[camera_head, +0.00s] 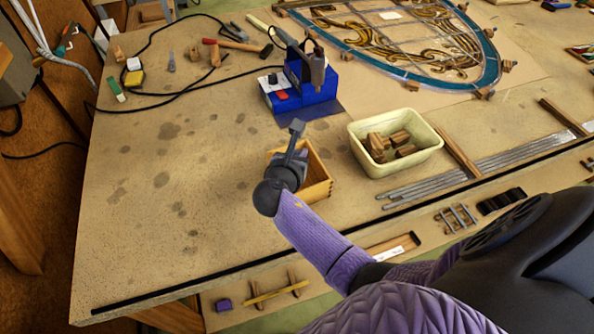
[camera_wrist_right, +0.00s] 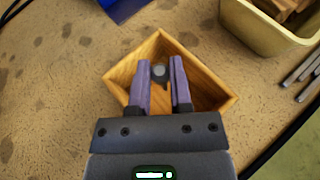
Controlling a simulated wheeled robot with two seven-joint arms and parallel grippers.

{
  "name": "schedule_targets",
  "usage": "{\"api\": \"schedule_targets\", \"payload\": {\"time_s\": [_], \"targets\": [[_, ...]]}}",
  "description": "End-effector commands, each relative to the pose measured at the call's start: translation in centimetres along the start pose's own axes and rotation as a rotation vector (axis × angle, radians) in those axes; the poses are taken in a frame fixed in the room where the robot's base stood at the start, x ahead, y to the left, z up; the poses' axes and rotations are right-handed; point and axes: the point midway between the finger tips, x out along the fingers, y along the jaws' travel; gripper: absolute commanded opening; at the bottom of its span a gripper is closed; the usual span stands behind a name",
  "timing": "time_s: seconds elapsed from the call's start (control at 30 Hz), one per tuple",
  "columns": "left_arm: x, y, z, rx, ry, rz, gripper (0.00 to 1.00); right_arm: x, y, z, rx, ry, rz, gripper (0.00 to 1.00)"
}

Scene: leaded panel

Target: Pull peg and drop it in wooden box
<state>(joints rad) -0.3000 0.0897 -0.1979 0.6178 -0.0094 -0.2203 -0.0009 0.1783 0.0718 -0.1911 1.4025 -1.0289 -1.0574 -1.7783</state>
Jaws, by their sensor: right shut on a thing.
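The small open wooden box (camera_head: 318,190) stands on the table in the middle of the head view. It also shows in the wrist view (camera_wrist_right: 212,84), below my fingers. My right gripper (camera_head: 296,140) is over the box. In the wrist view its two purple fingers (camera_wrist_right: 160,68) are shut on a small grey round-ended peg (camera_wrist_right: 158,73), seen nearly end-on. The peg is held between the fingertips, over the box's opening. How far it is above the box floor I cannot tell. My left gripper is out of view.
A cream tub (camera_head: 428,150) with several wooden blocks stands right of the box. A blue device (camera_head: 318,90) stands behind it. Grey metal strips (camera_head: 430,186) lie at the right, and a leaded panel (camera_head: 490,60) at the back. The table's left part is mostly clear.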

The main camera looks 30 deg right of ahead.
Motion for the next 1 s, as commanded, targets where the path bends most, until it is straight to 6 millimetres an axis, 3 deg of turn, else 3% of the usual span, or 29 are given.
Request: {"api": "schedule_targets", "payload": {"time_s": [0.37,1.0], "targets": [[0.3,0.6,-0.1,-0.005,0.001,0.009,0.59,0.1,0.0,-0.3,-0.001,0.0,0.0,0.0],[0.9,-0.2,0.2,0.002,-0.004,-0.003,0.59,0.5,0.0,-1.2,0.0,0.0,0.0,0.0]]}}
